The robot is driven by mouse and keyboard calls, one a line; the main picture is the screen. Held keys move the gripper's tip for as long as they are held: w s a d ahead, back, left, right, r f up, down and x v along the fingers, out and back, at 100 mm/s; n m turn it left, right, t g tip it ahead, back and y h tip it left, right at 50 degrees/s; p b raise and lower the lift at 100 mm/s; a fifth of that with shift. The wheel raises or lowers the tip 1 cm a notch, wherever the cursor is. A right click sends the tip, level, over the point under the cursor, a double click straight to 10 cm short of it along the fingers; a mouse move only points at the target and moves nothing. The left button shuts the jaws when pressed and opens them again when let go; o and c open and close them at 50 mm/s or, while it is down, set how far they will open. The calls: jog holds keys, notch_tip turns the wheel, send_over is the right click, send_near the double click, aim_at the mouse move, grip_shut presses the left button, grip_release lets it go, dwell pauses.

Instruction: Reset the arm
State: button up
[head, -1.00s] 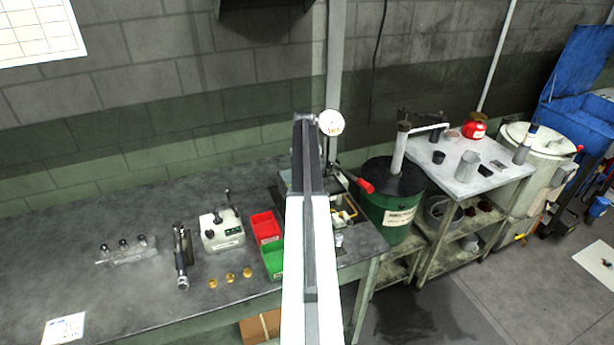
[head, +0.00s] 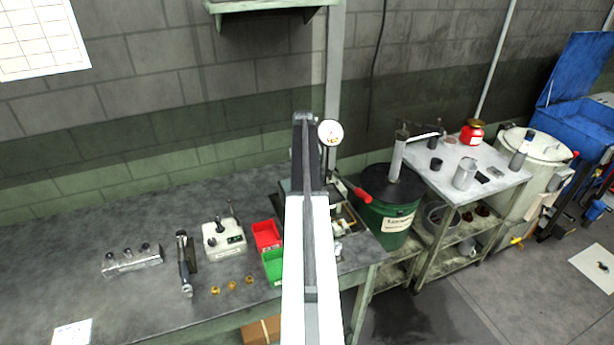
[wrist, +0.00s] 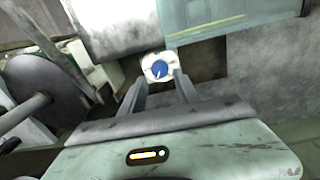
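My arm (head: 305,240) reaches straight out over the workbench in the head view and ends near a round white dial gauge (head: 330,133). My gripper is hidden behind the arm there. In the wrist view, my gripper (wrist: 160,77) shows two grey fingers apart, with a gap between the tips. A small white piece with a blue round face (wrist: 158,68) appears between and just beyond the tips. I see no clear contact with it.
A dark green drum (head: 388,222) and a shelf cart (head: 468,178) stand to the right. A wall shelf (head: 270,5) hangs above.

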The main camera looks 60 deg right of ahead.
notch_tip(320, 180, up, 4)
jog(key=shift+f+p, duration=0.2)
jog(key=shift+p, duration=0.8)
jog(key=shift+f, duration=0.15)
